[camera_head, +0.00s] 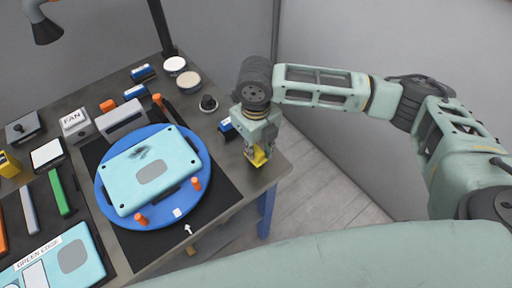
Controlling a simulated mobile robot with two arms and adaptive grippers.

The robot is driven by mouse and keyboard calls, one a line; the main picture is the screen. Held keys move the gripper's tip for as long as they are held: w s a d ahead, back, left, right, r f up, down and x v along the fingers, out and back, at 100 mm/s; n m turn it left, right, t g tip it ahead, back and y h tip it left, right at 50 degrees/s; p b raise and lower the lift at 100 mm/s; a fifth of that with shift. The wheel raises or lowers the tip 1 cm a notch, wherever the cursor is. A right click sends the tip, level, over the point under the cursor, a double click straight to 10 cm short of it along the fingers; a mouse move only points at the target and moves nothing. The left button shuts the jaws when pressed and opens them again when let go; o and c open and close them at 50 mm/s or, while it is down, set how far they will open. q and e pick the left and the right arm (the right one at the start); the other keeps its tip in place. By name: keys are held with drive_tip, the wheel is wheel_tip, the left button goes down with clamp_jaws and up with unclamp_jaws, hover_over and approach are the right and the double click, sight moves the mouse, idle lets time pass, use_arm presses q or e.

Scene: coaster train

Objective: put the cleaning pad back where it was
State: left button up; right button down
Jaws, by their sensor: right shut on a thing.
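My right gripper (257,152) points down over the right edge of the dark table (262,178). It is shut on a small yellow thing, mostly hidden by the fingers; it may be the cleaning pad, but I cannot tell for sure. I cannot tell whether it touches the table. A blue-and-white block (226,126) lies just left of the gripper, apart from the fingertips. A light blue panel (128,176) with a dark smudge and a grey oval lies on the round blue turntable (202,152), between orange pegs. My left gripper is not in view.
Two more blue-and-white blocks (143,72), round tins (189,81) and a black knob (208,103) stand at the back. A FAN box (75,123) stands left of the turntable. A second light blue panel (82,255) lies at front left. The table's right edge strip is fairly clear.

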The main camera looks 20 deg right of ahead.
sight(256, 149)
drive_tip(key=shift+f, duration=0.65)
drive_tip(key=shift+f, duration=0.1)
drive_tip(key=c, duration=1.6)
unclamp_jaws()
drive_tip(key=shift+o, duration=0.2)
wheel_tip(256, 149, up, 12)
drive_tip(key=b, duration=0.2)
